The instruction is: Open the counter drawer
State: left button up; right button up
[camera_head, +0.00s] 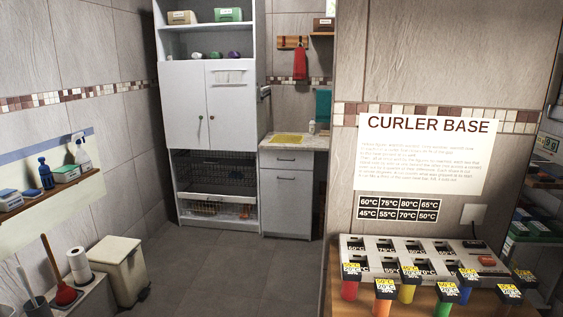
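The counter (289,195) stands at the back of the room, right of the tall white cabinet, with a light top. Its drawer (287,160) is the narrow front panel under the top, with a small handle. The drawer looks shut, flush above a larger door panel. Neither of my grippers shows in the head view.
The tall white cabinet (208,105) has two doors and a wire cage section below. Clear grey floor (225,270) leads toward the counter. A pedal bin (120,270) stands at left. A wall and the curler base (430,262) with colored curlers fill the right.

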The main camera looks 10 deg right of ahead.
aim_at(289, 153)
jog(key=i+j+u, duration=0.2)
jog(key=i, duration=0.4)
jog(key=i+u, duration=0.15)
jog(key=i, duration=0.5)
jog(key=i+l+z, duration=0.2)
jog(key=i, duration=0.95)
jog(key=i+j+z, duration=0.25)
jog(key=i, duration=0.85)
